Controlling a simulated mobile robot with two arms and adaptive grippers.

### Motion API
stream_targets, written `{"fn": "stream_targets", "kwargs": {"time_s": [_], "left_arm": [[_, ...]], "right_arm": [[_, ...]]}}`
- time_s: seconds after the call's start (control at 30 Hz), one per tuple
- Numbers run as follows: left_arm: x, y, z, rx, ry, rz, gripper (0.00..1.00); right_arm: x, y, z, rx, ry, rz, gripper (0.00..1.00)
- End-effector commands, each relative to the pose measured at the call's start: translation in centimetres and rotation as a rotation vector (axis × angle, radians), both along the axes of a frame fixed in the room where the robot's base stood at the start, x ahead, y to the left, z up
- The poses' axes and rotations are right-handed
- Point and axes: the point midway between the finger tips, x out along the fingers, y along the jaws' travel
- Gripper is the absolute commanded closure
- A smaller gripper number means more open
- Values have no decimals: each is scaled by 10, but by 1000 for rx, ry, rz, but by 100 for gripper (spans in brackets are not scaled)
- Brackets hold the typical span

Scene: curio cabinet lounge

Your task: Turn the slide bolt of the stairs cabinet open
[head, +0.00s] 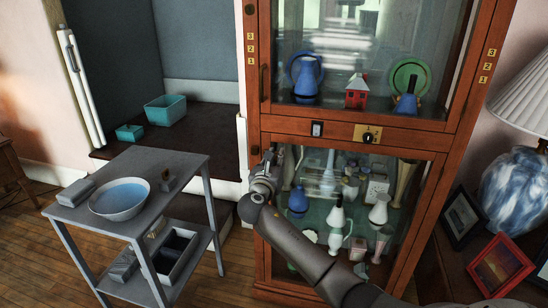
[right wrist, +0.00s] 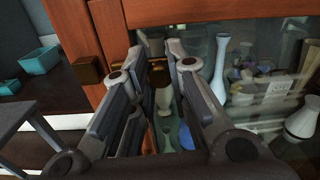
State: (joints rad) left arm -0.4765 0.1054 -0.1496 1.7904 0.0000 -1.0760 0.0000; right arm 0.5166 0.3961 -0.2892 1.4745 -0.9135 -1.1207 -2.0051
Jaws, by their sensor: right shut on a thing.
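The wooden glass-front cabinet (head: 345,125) stands ahead, with an upper and a lower door. My right gripper (head: 274,156) is at the upper left corner of the lower door. In the right wrist view its fingers (right wrist: 153,72) close around a small dark piece (right wrist: 158,76), mostly hidden between them; I cannot tell its exact shape. A bronze block (right wrist: 88,70) sits on the cabinet frame just left of the fingers. A brass plate with a dark knob (head: 368,136) is on the rail between the doors. Which fitting is the slide bolt is unclear. My left gripper is not in view.
A grey cart (head: 85,225) with a bowl (head: 120,198) stands close on the left. Vases and figurines fill the shelves behind the glass. A lamp (head: 515,195) and framed pictures (head: 500,262) stand at the right. Open floor (head: 225,270) lies between cart and cabinet.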

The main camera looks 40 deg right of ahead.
Motion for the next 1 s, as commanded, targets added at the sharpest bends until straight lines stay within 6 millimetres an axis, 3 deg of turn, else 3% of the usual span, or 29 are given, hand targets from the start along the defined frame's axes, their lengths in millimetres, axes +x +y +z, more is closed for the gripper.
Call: {"fn": "stream_targets", "kwargs": {"time_s": [0.23, 0.27, 0.37, 0.83, 1.0], "left_arm": [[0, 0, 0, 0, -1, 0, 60], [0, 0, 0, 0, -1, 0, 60], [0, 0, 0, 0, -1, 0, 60], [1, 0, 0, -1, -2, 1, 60], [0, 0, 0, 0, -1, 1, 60]], "right_arm": [[-2, -3, -2, 0, 4, -10, 100], [-2, -4, -2, 0, 4, -10, 82], [-2, -4, -2, 0, 5, -10, 72], [-2, -1, -1, 0, 2, -5, 72], [-13, 14, -2, -1, 3, -2, 72]]}}
